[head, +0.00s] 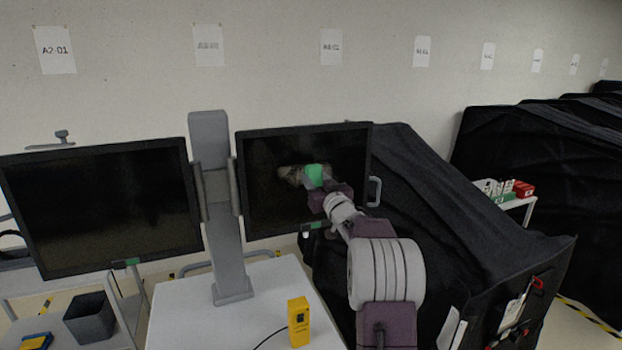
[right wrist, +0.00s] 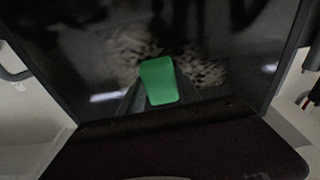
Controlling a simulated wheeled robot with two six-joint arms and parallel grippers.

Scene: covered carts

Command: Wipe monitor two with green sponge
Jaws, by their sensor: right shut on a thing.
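My right gripper (head: 317,184) is shut on the green sponge (head: 315,173) in front of the right monitor (head: 268,205). The sponge is over a pale brownish smudge (head: 287,174) on the dark screen; the smudge shows on both sides of it. In the right wrist view the sponge (right wrist: 158,80) stands between the fingers, with mottled smudge (right wrist: 205,72) around it. Whether the sponge touches the screen is hard to tell. The left monitor (head: 105,210) has a dark screen with no clear mark. My left gripper is not in view.
A grey post (head: 222,220) between the monitors stands on a white table (head: 190,308). A yellow device (head: 299,321) with a cable sits there. A dark bin (head: 90,318) is at lower left. Black-covered carts (head: 440,210) fill the right side.

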